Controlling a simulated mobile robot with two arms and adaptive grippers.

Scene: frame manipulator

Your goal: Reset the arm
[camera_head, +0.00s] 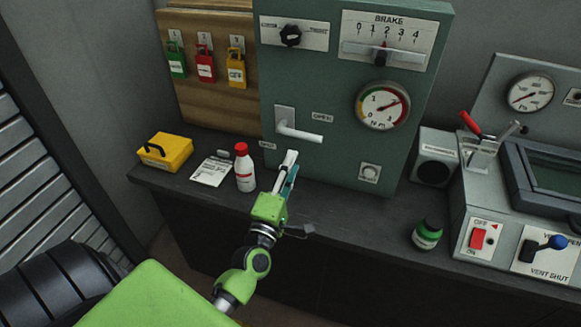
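My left arm, green with grey joints, reaches in from the lower left. Its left gripper (289,168) points up and away, in front of the green panel (337,100) and over the dark counter. The fingers look close together, seen at a slant, and I cannot tell whether they are apart. No object shows between them. The tips are just below the white lever handle (300,133) and appear apart from it. My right gripper is not in view.
A white bottle with a red cap (244,168) stands left of the gripper. A yellow box (165,152) and a paper card (210,171) lie further left. The counter (345,213) between gripper and green bottle is mostly clear.

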